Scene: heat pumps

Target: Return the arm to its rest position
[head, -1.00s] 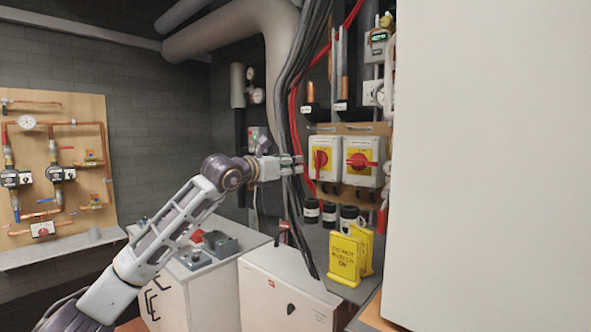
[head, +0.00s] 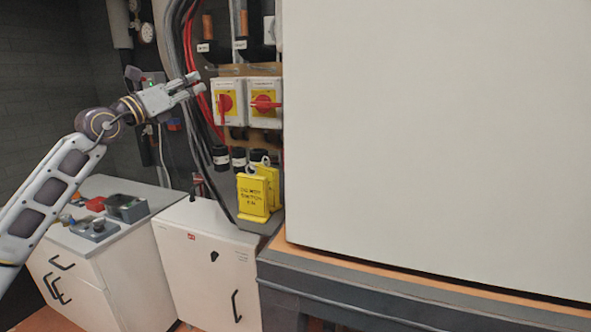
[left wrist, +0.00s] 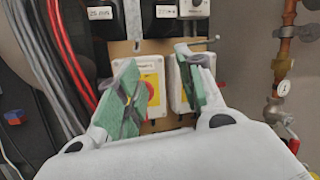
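My left arm comes in from the left of the head view. Its gripper (head: 194,84) is in front of the cables, left of and slightly above two isolator switch boxes. In the left wrist view the green-padded fingers (left wrist: 158,85) stand apart with nothing between them. The left switch box (head: 230,88) has its red handle upright; the right box (head: 264,88) has its red handle level. In the wrist view both boxes show beyond the fingers, partly hidden. My right gripper is not in view.
Yellow warning tags (head: 253,195) stand on the ledge below the switches. A white cabinet (head: 212,255) and a counter with grey control boxes (head: 127,207) are below the arm. A large pale panel (head: 430,130) fills the right side. Black and red cables (head: 185,60) hang behind the gripper.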

